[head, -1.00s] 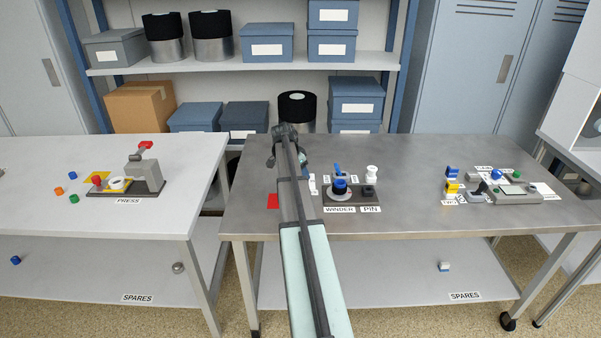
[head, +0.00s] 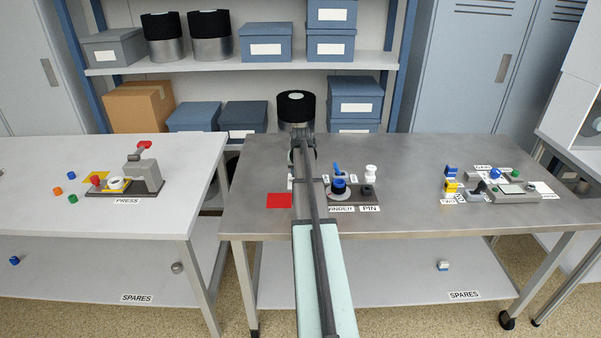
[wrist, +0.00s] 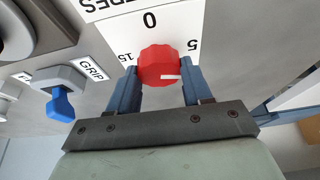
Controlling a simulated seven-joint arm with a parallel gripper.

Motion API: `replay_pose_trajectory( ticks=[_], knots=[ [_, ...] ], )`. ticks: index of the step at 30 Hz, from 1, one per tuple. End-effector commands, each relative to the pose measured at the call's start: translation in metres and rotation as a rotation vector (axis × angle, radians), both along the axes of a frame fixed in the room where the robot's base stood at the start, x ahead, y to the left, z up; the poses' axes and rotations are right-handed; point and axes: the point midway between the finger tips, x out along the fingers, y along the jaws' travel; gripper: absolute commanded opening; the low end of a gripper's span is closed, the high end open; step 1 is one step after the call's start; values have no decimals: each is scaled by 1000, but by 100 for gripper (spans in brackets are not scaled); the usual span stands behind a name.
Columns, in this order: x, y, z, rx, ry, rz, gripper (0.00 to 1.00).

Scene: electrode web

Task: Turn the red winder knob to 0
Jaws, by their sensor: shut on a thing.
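The red winder knob (wrist: 160,62) sits in front of a white dial plate (wrist: 165,25) in the wrist view. The plate shows 0 above the knob, 5 to its upper right and 15 to its upper left. The knob's white mark lies low and to the right on its face, not toward the 0. My gripper (wrist: 160,76) has one blue-grey finger on each side of the knob and is shut on it. In the head view my arm hides the knob and the fingertips.
In the wrist view a blue lever (wrist: 61,105) labelled GRIP is left of the knob. In the head view the winder's blue-topped spool (head: 338,187) and a white pin (head: 371,172) stand right of my arm. A red square (head: 279,201) lies left of it.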

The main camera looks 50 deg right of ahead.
Motion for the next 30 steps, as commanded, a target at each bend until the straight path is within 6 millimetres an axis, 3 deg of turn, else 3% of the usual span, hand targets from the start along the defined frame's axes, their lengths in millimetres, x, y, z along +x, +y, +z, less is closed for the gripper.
replay_pose_trajectory(
  ticks=[30],
  knots=[
    [-1,-7,0,1,-1,963,19]
  ],
)
